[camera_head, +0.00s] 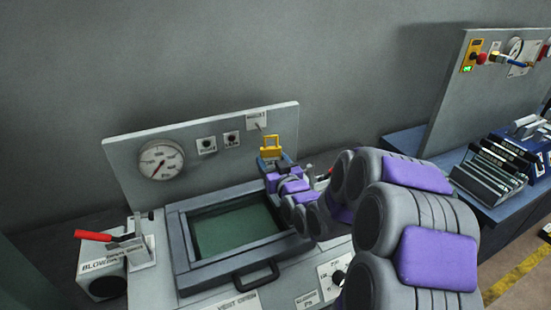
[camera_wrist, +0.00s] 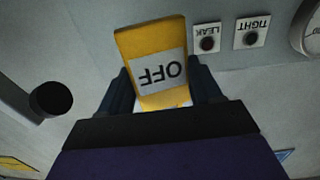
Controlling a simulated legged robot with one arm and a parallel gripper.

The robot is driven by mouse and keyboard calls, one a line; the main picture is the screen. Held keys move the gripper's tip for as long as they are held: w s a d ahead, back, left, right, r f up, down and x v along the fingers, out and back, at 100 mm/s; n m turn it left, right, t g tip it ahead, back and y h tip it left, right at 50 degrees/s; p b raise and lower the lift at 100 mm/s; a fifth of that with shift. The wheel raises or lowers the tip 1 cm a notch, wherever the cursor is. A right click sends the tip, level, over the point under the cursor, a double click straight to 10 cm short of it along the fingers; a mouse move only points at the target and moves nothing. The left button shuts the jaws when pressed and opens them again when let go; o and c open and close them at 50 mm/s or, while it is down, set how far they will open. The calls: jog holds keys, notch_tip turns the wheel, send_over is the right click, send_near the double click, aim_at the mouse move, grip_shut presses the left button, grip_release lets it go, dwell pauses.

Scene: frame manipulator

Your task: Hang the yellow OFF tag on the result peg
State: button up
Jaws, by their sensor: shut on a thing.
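The yellow OFF tag (camera_head: 271,152) is held upright in my gripper (camera_head: 277,167), in front of the upright grey panel. The wrist view shows the tag (camera_wrist: 147,45) close up, its white OFF label upside down, between the two dark fingers (camera_wrist: 160,92). My gripper is shut on its lower part. A small white label (camera_head: 257,121), which seems to read RESULT, is on the panel just above and left of the tag. The peg itself is too small to make out clearly there. Whether the tag touches the panel cannot be told.
Left of the tag are the LEAK (camera_head: 231,138) and TIGHT (camera_head: 206,146) sockets and a round gauge (camera_head: 161,160). A framed green chamber (camera_head: 237,229) with a black handle lies below. A red-handled valve (camera_head: 95,236) stands at left. Another bench (camera_head: 497,200) is at right.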

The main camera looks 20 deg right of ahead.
aim_at(257, 141)
jog(key=shift+w+r+p, duration=0.1)
jog(key=shift+w+p, duration=0.1)
jog(key=shift+p, duration=0.2)
jog(key=shift+w+d+p, duration=0.3)
jog(key=shift+d+p, duration=0.3)
jog(key=shift+p, duration=0.35)
jog(key=shift+w+a+p, duration=0.35)
jog(key=shift+p, duration=0.75)
jog(key=shift+w+d+f+p, duration=0.2)
jog(key=shift+w+p, duration=0.1)
jog(key=shift+p, duration=1.05)
jog(key=shift+w+a+f+p, duration=0.1)
jog(key=shift+w+p, duration=0.25)
jog(key=shift+w, duration=1.35)
jog(key=shift+w+a+f+p, duration=0.1)
jog(key=shift+w+p, duration=0.25)
jog(key=shift+w, duration=1.3)
jog(key=shift+w+f+b, duration=0.3)
jog(key=shift+w+f, duration=0.2)
jog(key=shift+w, duration=0.2)
